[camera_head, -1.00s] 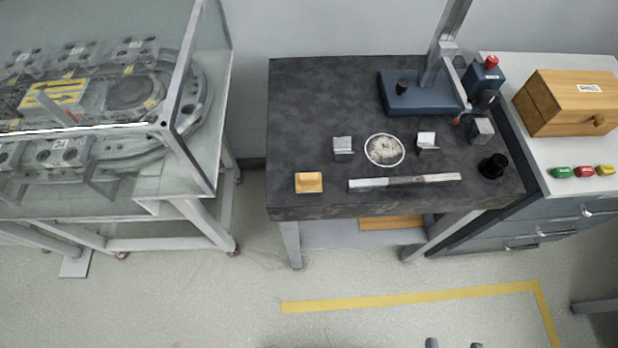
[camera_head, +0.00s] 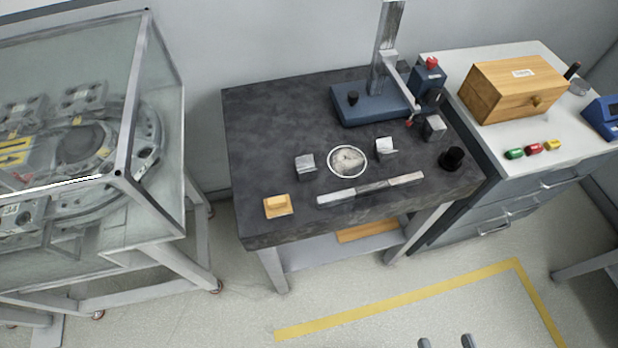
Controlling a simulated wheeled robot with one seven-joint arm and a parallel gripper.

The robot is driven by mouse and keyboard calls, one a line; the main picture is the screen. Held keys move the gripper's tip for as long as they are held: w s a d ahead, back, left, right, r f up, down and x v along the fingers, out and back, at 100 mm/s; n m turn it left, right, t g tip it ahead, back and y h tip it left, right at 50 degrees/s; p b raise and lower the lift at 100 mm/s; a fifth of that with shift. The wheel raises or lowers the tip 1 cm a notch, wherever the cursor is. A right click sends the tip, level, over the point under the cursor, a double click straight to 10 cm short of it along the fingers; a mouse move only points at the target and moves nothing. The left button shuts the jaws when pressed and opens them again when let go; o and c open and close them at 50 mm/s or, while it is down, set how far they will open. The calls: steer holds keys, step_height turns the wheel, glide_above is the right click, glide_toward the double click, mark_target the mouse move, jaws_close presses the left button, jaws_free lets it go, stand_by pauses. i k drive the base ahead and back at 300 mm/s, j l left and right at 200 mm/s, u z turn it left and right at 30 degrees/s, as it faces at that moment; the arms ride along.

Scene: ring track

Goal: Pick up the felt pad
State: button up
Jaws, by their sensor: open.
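No item is plainly marked as the felt pad. A round, pale, mottled disc with a white rim (camera_head: 348,161) lies in the middle of the dark table (camera_head: 262,126). A small tan square piece with a raised block on it (camera_head: 277,206) lies near the front left corner; I cannot tell which of the two is felt. Two grey fingertips of my gripper (camera_head: 446,342) show at the bottom edge, apart and with nothing between them. They are over the floor, in front of the table. The rest of the gripper is out of view.
Around the disc are two small metal blocks (camera_head: 306,166) (camera_head: 386,149) and a long metal bar (camera_head: 370,189). A blue-based stand (camera_head: 372,108) is at the back and a black cylinder (camera_head: 452,158) at the right. A glass-enclosed machine (camera_head: 150,160) stands left; a drawer cabinet (camera_head: 545,170) stands right.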

mark_target(281, 205)
steer(key=i+l+u, duration=0.1)
steer(key=i, duration=0.3)
steer(key=i+l, duration=0.25)
steer(key=i, duration=0.15)
steer(key=j+u, duration=0.05)
